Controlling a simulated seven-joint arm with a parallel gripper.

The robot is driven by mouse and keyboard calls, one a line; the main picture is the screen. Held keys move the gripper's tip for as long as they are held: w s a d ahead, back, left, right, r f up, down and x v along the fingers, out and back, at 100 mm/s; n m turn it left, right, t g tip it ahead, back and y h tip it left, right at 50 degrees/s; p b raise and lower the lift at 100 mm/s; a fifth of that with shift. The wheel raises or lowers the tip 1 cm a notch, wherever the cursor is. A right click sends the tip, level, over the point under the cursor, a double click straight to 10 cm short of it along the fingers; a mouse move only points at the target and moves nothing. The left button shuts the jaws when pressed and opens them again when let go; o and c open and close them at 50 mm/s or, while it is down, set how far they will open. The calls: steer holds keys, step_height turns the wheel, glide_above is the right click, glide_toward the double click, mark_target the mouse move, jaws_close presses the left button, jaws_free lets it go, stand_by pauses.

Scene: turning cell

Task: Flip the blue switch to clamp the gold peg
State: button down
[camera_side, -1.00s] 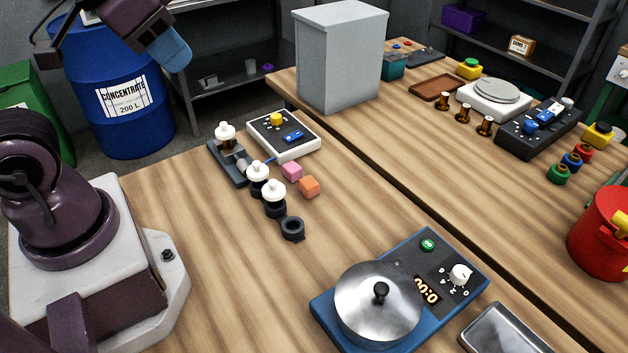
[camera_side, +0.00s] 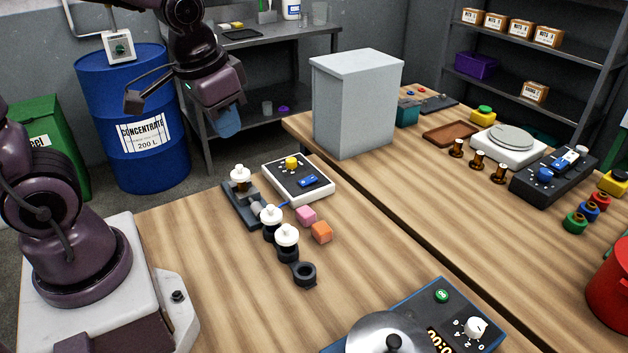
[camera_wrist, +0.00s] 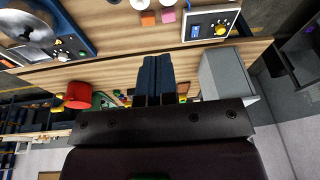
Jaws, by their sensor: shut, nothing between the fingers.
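The blue switch (camera_side: 308,181) sits on a white-edged control box (camera_side: 283,192) with a yellow knob (camera_side: 291,162). In the wrist view, the blue switch (camera_wrist: 195,32) and yellow knob (camera_wrist: 221,29) show at the top. A gold-brown peg (camera_side: 241,187) with a white cap stands upright at the back end of a dark clamp base (camera_side: 232,202); the cap and clamp parts hide some of it, and I cannot tell if it is gripped. My gripper (camera_side: 228,122), with blue fingers, is shut and empty, high behind and left of the box. Its fingers (camera_wrist: 158,70) are together in the wrist view.
Two more white-capped pieces (camera_side: 287,236) and an empty black ring (camera_side: 304,273) line up in front of the clamp. Pink (camera_side: 306,215) and orange (camera_side: 321,232) blocks lie beside them. A tall grey box (camera_side: 357,110) stands behind the control box.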

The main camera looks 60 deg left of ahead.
steer(key=w+a+f+m+y, duration=0.2)
steer(key=w+a+f, duration=0.7)
steer(key=m+t+h, duration=0.2)
steer(key=m+t, duration=0.5)
steer(key=t, duration=0.1)
glide_above(312, 180)
steer(key=s, duration=0.1)
step_height(312, 180, down, 5)
steer(key=shift+w+f, duration=0.15)
steer(key=shift+f, duration=1.3)
steer(key=shift+w+f, duration=0.2)
steer(key=shift+f, duration=1.3)
steer(key=shift+w+f, duration=0.15)
steer(key=shift+f, duration=1.3)
steer(key=shift+f, duration=0.1)
steer(key=shift+f, duration=0.3)
